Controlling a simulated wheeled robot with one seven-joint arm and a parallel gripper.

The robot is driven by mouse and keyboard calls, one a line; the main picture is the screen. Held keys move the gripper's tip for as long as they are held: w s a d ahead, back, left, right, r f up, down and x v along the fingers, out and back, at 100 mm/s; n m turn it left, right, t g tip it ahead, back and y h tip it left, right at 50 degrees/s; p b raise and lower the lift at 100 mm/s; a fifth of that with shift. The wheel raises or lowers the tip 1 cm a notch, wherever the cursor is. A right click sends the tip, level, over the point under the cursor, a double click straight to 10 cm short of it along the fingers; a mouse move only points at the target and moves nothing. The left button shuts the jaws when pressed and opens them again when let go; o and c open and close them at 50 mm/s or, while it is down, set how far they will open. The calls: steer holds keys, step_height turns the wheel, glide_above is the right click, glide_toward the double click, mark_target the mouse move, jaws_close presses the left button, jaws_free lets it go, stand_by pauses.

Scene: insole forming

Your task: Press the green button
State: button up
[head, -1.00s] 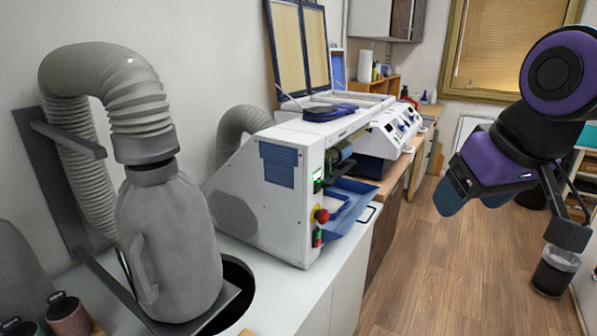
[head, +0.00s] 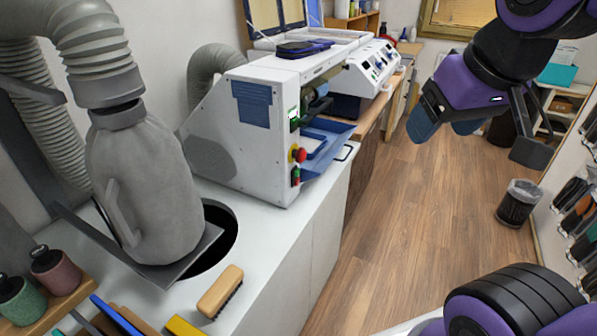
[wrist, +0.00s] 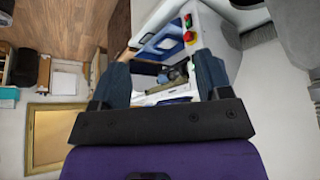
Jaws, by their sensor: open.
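The green button (head: 296,174) is a very small part of the red and green switch on the front of the white machine (head: 260,138). It sits just below a red knob (head: 298,154) on a yellow base. The switch also shows small near the top of the wrist view (wrist: 188,24). My gripper (head: 446,124) is open and empty, with blue fingertips. It hangs over the floor to the right of the machine, well apart from the button. In the wrist view the machine front lies beyond the spread fingers (wrist: 164,76).
A blue tray (head: 328,140) and a handle stick out from the machine front. A grey bottle-shaped bag (head: 150,190) on a duct stands left of it. A wooden brush (head: 220,291) lies on the white counter (head: 255,250). The wooden floor (head: 385,225) is clear, with a bin (head: 518,204) at right.

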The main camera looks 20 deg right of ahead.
stand_by(0.3)
jaws_close()
stand_by(1.6)
